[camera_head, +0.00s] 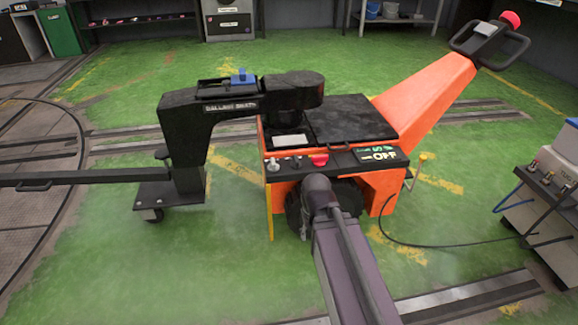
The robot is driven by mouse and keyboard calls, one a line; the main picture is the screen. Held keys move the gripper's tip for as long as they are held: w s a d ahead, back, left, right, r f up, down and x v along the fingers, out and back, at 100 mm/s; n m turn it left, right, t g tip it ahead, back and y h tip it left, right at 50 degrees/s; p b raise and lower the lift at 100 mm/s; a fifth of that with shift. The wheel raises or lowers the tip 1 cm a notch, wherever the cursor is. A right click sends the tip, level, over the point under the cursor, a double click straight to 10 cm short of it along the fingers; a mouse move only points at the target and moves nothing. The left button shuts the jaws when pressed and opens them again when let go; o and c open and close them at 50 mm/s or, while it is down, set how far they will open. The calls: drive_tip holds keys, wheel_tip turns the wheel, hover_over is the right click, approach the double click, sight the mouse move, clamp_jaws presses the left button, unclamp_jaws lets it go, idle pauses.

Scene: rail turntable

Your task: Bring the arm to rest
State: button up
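My arm (345,270) reaches up from the bottom edge, right of the middle. Its grey joint (318,190) lies in front of the orange machine (385,185) and covers part of its front and a dark round part. I cannot make out my gripper; its fingers do not show, so I cannot see whether it holds anything.
The orange machine has a front panel with a red knob (319,160) and an "OFF" label. A black wheeled drawbar unit (190,130) stands to the left. A grey cart (550,185) with a trailing cable stands right. Rails cross the green floor (120,265).

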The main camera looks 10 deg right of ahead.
wheel_tip(320, 180, up, 55)
drive_tip(key=p, duration=5.4)
drive_tip(key=shift+f, duration=0.15)
